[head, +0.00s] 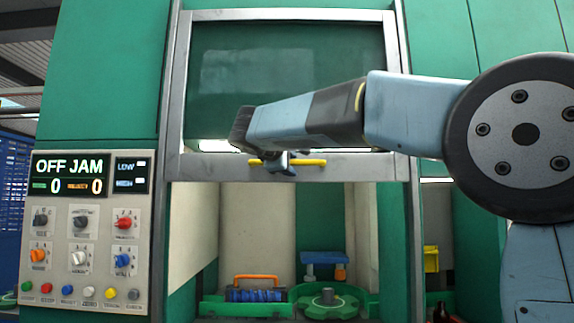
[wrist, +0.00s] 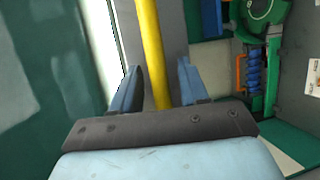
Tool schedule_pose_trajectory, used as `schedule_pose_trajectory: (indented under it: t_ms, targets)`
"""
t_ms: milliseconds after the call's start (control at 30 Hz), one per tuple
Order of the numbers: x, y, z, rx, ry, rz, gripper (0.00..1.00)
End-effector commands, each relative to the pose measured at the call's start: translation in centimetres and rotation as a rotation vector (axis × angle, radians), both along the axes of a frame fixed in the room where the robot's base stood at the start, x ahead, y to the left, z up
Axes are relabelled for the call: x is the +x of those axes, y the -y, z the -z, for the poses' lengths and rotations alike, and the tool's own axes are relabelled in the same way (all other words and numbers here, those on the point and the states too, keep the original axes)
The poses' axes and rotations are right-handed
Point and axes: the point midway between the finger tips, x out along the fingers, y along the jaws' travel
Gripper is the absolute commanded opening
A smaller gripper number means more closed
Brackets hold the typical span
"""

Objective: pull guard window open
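The guard window (head: 290,62) is a glazed panel in a grey metal frame in the head view. Its lower rail (head: 360,167) stands above an open gap into the machine. A yellow bar handle (head: 312,162) runs along that rail. My gripper (head: 279,162) is at the handle, with its fingers partly hidden by my wrist. In the wrist view, the yellow handle (wrist: 150,45) passes between the two fingers of my gripper (wrist: 160,85). The fingers are apart, with a narrow gap showing on each side of the handle.
Below the window, a green turntable (head: 328,301) and a blue coil with an orange handle (head: 256,290) sit inside the machine. A control panel (head: 84,235) reading OFF JAM is at the left. Grey posts flank the opening.

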Motion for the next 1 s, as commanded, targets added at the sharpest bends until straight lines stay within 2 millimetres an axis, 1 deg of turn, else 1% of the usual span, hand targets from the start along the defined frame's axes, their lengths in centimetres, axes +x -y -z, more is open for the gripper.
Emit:
schedule_pose_trajectory:
  t_ms: [233,367,467,800,1000]
  targets:
    - [-0.1,-0.1,0.0,0.000,0.000,-0.001,0.44]
    - [-0.9,-0.5,-0.1,0.001,0.000,-0.004,0.44]
    - [-2.1,-1.1,-0.4,0.000,0.000,-0.004,0.44]
    - [-8.1,-3.8,-1.6,0.001,0.000,-0.003,0.44]
    - [-10.7,-5.1,-2.1,0.000,0.000,-0.001,0.44]
